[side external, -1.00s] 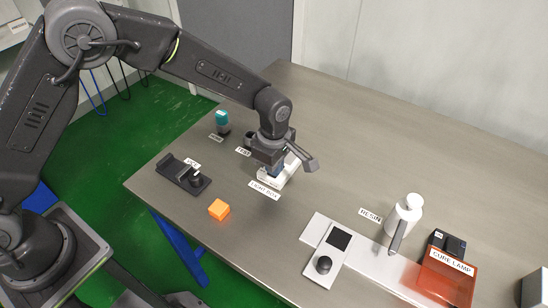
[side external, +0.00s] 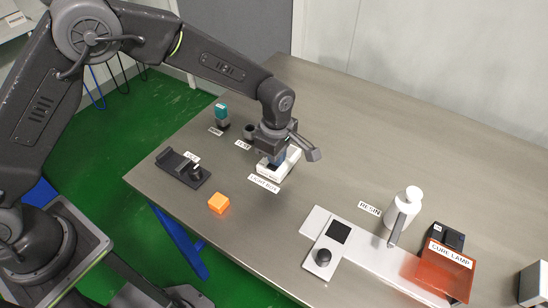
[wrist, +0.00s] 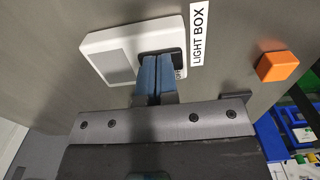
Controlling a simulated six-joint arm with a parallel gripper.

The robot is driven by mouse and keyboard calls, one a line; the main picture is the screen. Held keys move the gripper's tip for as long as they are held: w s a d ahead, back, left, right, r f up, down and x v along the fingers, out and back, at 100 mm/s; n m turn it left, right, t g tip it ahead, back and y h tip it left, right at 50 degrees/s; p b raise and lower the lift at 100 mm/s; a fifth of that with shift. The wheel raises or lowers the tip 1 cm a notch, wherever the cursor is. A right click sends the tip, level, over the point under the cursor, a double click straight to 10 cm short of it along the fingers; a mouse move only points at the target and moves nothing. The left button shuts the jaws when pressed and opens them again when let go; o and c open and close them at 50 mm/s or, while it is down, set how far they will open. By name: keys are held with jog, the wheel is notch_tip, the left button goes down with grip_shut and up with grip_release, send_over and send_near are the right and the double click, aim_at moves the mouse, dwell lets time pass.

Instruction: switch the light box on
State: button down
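The light box (side external: 290,166) is a small white box on the grey table, with its label (side external: 264,184) on the near side. It also shows in the wrist view (wrist: 108,42), with a grey panel on its top and a dark rocker area beside the label. My gripper (side external: 275,161) is over the near end of the box, pointing down. In the wrist view its two blue fingers (wrist: 158,62) are together, with their tips at the dark switch area and hiding most of it. I cannot tell whether the tips touch the switch. Nothing shows between the fingers.
An orange block (side external: 219,203) lies in front of the light box. A black vise-like fixture (side external: 183,170) and a teal-topped item (side external: 221,114) stand to the left. A white bottle (side external: 405,212), a white plate with a knob (side external: 325,256) and the orange cure lamp (side external: 445,272) are at right.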

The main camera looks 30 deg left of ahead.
jog(key=shift+w+r, duration=0.1)
notch_tip(320, 180, up, 14)
dwell(0.7)
jog(key=shift+w, duration=0.4)
notch_tip(320, 180, down, 14)
jog(key=shift+f, duration=0.1)
dwell(0.6)
jog(key=shift+f, duration=0.15)
dwell(0.5)
